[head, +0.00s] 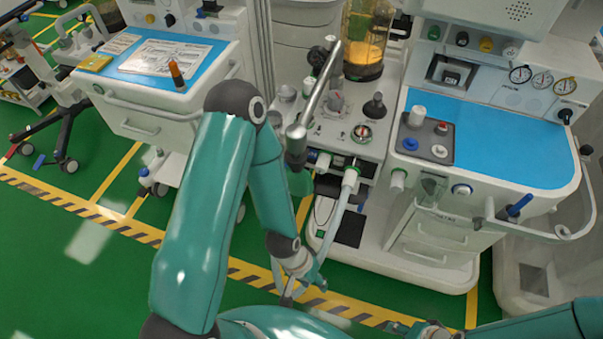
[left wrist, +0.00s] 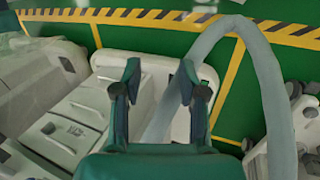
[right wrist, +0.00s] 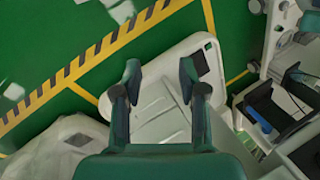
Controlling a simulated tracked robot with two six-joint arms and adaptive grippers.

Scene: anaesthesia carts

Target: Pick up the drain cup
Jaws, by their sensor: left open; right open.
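I cannot tell for certain which thing is the drain cup; no clear one shows in any view. My left gripper (head: 304,286) points down over the floor in front of the middle machine. In the left wrist view its fingers (left wrist: 160,72) are apart, with no object held; a grey hose (left wrist: 268,75) passes behind and beside the right finger. My right gripper (head: 410,328) is only partly in view at the bottom of the head view. In the right wrist view its fingers (right wrist: 160,70) are open and empty above the machine's white base (right wrist: 160,105).
The middle machine (head: 345,130) carries a glass canister (head: 367,45) and knobs. The right cart has a blue top (head: 500,145) and a dark tray of small parts (head: 413,153). Green floor (head: 75,255) is free at left.

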